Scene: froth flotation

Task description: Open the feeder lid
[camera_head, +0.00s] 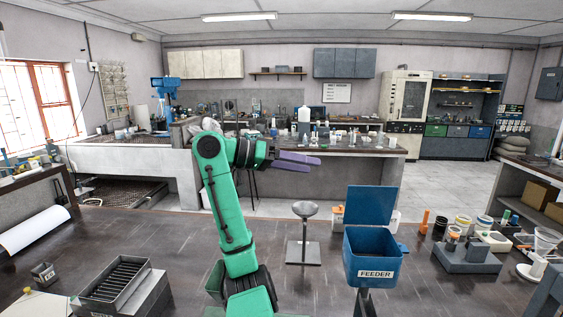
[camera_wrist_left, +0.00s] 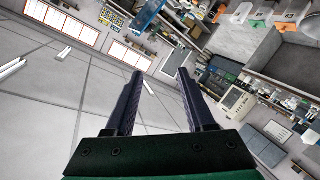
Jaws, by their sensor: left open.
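The feeder (camera_head: 374,271) is a blue box with a white FEEDER label on its front, at the right of centre in the head view. Its blue lid (camera_head: 371,205) stands raised at the back, and the inside of the box shows. My left gripper (camera_head: 300,162) is up in the air, to the left of and above the feeder, apart from it, with purple fingers pointing right. The wrist view shows its two fingers (camera_wrist_left: 159,78) spread with nothing between them. The feeder cannot be made out in the wrist view. My right gripper is not in view.
A grey slotted box (camera_head: 115,280) sits at front left.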

